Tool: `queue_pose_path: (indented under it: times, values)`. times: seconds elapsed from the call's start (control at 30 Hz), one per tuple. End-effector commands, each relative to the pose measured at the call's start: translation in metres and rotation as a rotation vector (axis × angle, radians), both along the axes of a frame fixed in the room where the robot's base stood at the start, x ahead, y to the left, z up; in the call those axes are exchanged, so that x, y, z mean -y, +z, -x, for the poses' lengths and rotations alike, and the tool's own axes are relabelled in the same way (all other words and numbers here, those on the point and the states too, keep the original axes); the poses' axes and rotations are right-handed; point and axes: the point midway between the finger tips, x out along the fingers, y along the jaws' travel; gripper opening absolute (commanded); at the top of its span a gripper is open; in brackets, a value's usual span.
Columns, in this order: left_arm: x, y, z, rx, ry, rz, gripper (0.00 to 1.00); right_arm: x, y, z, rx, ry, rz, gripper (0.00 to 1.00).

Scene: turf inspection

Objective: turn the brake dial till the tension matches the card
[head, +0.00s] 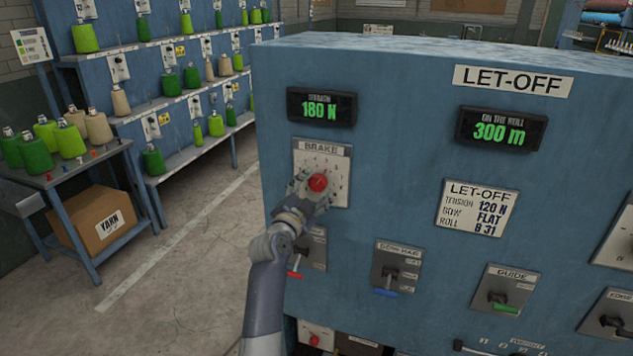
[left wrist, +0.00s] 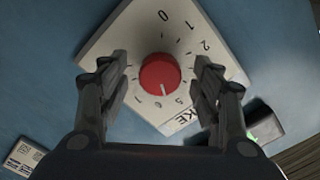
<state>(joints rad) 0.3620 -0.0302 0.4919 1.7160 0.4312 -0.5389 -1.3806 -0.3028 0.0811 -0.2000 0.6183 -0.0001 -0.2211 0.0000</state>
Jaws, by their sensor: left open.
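The red brake dial (head: 318,182) sits on its white plate (head: 338,163) on the blue let-off cabinet. In the left wrist view the dial (left wrist: 160,76) lies between my open fingers, with a gap on each side. Its white mark points toward the 5 on the numbered plate (left wrist: 130,40). My left gripper (head: 312,188) is at the dial, fingers around it and not closed. The tension display (head: 321,107) reads 180 N. The let-off card (head: 476,209) reads tension 120 N, bow flat, roll B 31. My right gripper is out of view.
An on-the-roll display (head: 502,129) reads 300 m. At the left stand a yarn table (head: 75,170) with cones and a box (head: 97,222). The floor between is clear.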

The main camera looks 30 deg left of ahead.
Motion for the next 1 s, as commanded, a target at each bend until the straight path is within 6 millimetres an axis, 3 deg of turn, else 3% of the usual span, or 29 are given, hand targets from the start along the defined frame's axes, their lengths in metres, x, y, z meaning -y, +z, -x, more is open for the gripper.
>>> queue_pose_path:
  times: [0.23,0.63,0.83,1.0]
  values:
    - [-0.006,0.001,-0.022,0.0,0.0,0.001,0.59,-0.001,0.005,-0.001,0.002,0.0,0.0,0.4]
    - [-0.007,0.0,-0.026,0.0,0.0,-0.001,0.59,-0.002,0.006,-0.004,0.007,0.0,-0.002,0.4]
    - [-0.006,0.0,-0.026,0.0,0.0,-0.001,0.15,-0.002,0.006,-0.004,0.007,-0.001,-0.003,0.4]
    - [-0.006,0.0,-0.026,0.0,0.0,0.001,0.15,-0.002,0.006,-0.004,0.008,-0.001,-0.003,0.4]
